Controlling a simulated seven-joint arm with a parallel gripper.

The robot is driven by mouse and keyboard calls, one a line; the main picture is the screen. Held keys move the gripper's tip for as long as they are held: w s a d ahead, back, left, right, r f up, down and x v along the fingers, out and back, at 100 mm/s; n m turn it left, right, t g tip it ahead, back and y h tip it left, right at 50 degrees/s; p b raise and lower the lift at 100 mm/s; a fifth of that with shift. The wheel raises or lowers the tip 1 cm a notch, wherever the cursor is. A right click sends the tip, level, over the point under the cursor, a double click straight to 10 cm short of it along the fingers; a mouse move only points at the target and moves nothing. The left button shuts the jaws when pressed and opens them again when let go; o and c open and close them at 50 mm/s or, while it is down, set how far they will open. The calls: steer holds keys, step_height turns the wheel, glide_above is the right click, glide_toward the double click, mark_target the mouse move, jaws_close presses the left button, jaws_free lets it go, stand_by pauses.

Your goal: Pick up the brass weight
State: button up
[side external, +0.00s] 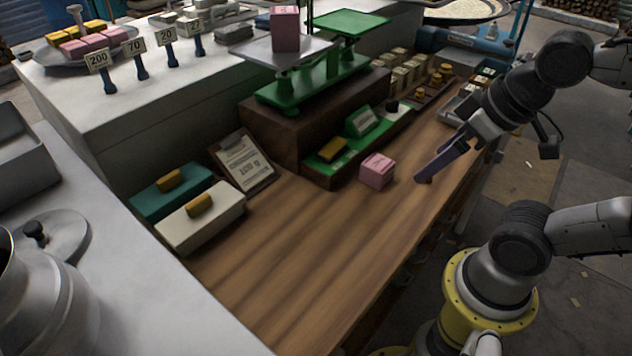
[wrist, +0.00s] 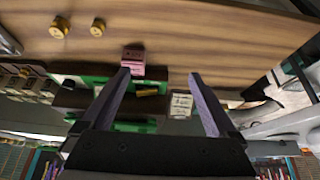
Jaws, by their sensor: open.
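In the wrist view, a larger brass weight (wrist: 60,26) and a smaller brass weight (wrist: 98,27) stand apart on the bare wooden counter at upper left. My gripper (wrist: 158,75) is open and empty, its fingers spread, with both weights outside the gap, beyond the left finger. In the side view, my gripper (side external: 424,178) hangs at the counter's right edge, right of a pink block. A small brownish patch shows by its fingertips; I cannot tell whether it is a weight. More brass pieces (side external: 446,69) show farther back along the counter.
A pink block (side external: 377,170) stands on the wooden counter (side external: 290,260) before a green balance scale (side external: 315,85) on a dark wooden stand. A clipboard (side external: 243,160), a teal box (side external: 172,190) and a white box (side external: 200,219) lie left. The front counter is clear.

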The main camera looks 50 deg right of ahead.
steer(key=shift+c, duration=0.8)
steer(key=w+d+r+m+g, duration=0.1)
steer(key=w+d+m+g, duration=0.1)
steer(key=w+d+m, duration=0.4)
steer(key=w+d+r+m+g, duration=0.1)
steer(key=d+r+m+g, duration=0.15)
steer(key=d+m, duration=0.6)
steer(key=s+d+f+m+g, duration=0.15)
steer(key=d+f, duration=0.25)
steer(key=d, duration=0.4)
steer(key=shift+m, duration=0.4)
steer(key=f, duration=0.9)
steer(key=a+f, duration=0.1)
steer(key=f, duration=0.3)
steer(key=shift+f, duration=0.15)
steer(key=shift+s, duration=0.1)
